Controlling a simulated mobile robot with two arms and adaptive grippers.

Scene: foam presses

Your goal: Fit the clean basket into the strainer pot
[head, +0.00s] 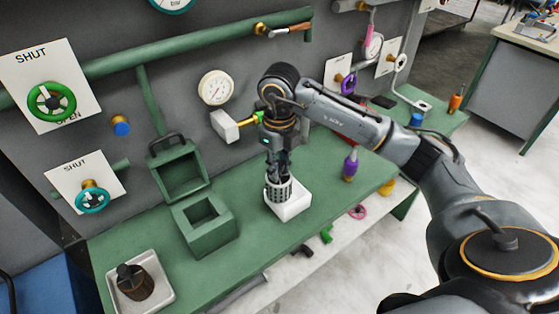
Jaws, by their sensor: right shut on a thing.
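The clean basket (279,191) is a light grey perforated cup. My right gripper (278,171) points down from above and is shut on its top. The basket is upright at a white block-like holder (293,208) on the green bench; I cannot tell whether it still rests in the holder or is just above it. The strainer pot (207,228) is a green square box to the left, with a square opening on top. Its lid (180,172) stands open behind it. My left gripper is not in view.
A dark brown basket (134,283) sits in a pale tray (158,265) at the bench's front left. A pressure gauge (216,88) and a valve with a white block (226,126) stick out from the wall behind. A purple-topped bottle (350,168) stands to the right.

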